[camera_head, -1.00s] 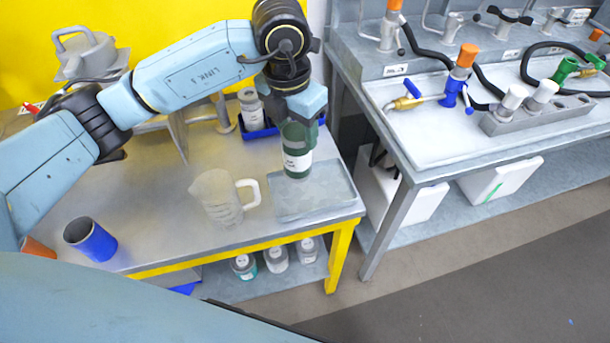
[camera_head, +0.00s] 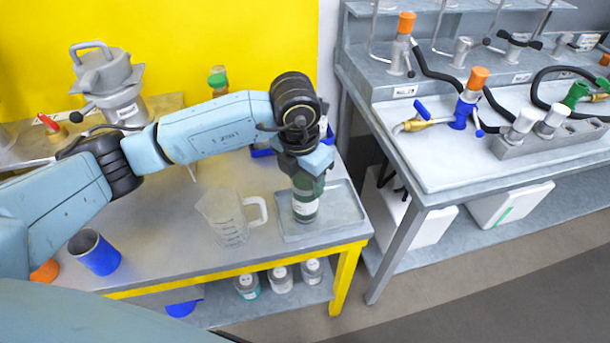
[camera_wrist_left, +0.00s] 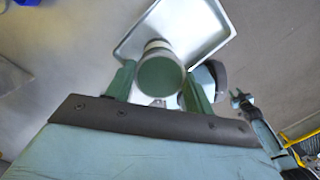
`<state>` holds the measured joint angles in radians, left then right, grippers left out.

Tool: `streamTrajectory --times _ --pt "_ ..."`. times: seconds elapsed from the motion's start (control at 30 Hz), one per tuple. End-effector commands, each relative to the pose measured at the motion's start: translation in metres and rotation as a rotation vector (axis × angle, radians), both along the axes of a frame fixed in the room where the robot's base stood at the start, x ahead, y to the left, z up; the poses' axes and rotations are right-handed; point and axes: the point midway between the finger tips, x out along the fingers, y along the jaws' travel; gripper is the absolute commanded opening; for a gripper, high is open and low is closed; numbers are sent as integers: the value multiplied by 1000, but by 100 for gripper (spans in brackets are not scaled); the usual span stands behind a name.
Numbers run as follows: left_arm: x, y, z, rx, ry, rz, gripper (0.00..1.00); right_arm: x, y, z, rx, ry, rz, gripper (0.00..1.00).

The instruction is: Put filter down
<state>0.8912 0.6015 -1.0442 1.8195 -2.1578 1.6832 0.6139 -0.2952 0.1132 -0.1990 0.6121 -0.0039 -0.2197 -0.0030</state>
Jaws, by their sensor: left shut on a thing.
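The filter (camera_head: 305,208) is a dark green upright cylinder with a white label band. My left gripper (camera_head: 307,186) is shut on its upper part from above. In the left wrist view the filter's round green top (camera_wrist_left: 160,77) sits between the two green fingers. The filter is over the shallow grey tray (camera_head: 345,212) at the table's front right corner, its base low inside the rim. I cannot tell if the base touches the tray. The tray also shows in the left wrist view (camera_wrist_left: 216,40).
A clear measuring jug (camera_head: 230,218) stands just left of the tray. A metal vessel (camera_head: 112,85) and a blue bin (camera_head: 262,152) are behind. A separate bench (camera_head: 440,160) with valves stands right, across a gap.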

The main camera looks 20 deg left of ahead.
Motion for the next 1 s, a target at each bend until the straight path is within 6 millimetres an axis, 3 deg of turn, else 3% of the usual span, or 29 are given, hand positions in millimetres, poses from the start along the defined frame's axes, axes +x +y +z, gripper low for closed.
streamTrajectory --times 0.03,0.17,0.57,1.0 --pt "0 0 -1 0 0 0 57 0 -1 -1 -1 0 1 36" --pt "0 0 0 0 0 0 74 0 -2 0 -3 -1 2 36" --pt "0 0 6 0 -1 0 74 1 -4 4 -5 -1 2 36" --pt "-9 4 94 0 -4 0 74 2 12 10 16 -4 -6 36"
